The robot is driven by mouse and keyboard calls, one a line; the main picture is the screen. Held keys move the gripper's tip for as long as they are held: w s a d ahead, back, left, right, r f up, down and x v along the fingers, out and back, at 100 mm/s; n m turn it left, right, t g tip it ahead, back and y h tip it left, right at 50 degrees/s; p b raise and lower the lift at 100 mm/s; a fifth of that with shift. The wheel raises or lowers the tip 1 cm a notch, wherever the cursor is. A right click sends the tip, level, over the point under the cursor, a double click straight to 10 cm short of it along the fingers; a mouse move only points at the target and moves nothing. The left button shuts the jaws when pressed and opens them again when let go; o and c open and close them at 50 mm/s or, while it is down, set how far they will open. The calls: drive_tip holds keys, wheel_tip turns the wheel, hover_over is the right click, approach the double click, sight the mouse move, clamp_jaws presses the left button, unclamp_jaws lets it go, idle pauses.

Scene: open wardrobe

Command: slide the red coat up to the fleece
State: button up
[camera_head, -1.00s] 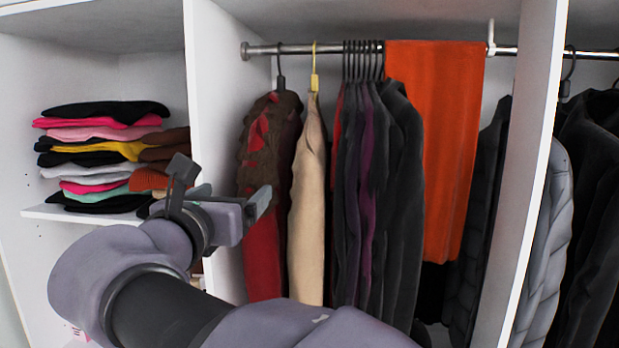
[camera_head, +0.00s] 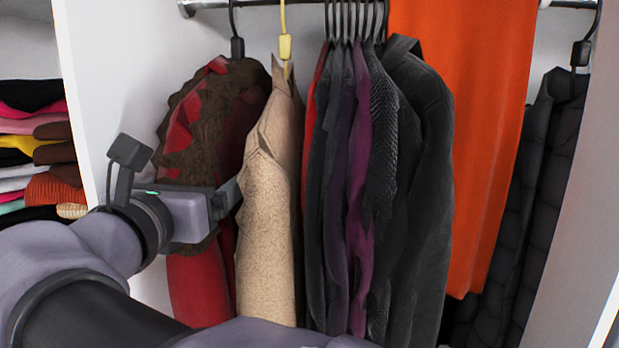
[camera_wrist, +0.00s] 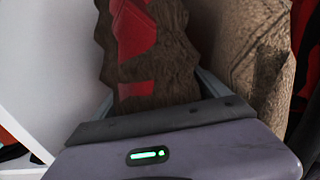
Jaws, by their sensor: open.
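The red coat (camera_head: 203,285) with a brown furry collar hangs at the left end of the rail on a black hanger. The beige garment (camera_head: 268,215) on a yellow hanger, which looks like the fleece, hangs just right of it with a narrow gap near the top. My gripper (camera_head: 228,195) is open at the coat's upper front, overlapping it in the head view. In the wrist view the coat's brown and red collar (camera_wrist: 150,60) lies between the spread fingers (camera_wrist: 158,95). The beige garment also shows there, right of the right finger (camera_wrist: 245,50). Contact cannot be told.
The wardrobe's white side panel (camera_head: 100,70) stands close left of the coat. Several dark and purple garments (camera_head: 350,190) hang tightly right of the beige one, then an orange cloth (camera_head: 480,130) and a dark quilted jacket (camera_head: 540,190). Folded clothes (camera_head: 30,150) lie left of the panel.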

drive_tip(key=shift+s, duration=0.3)
drive_tip(key=shift+w, duration=0.1)
drive_tip(key=c, duration=1.8)
drive_tip(key=shift+a+r, duration=0.1)
drive_tip(key=shift+c, duration=0.3)
drive_tip(key=shift+a, duration=0.15)
drive_tip(key=shift+a+p, duration=0.15)
drive_tip(key=shift+p, duration=0.15)
drive_tip(key=o, duration=2.2)
drive_tip(key=shift+w, duration=0.1)
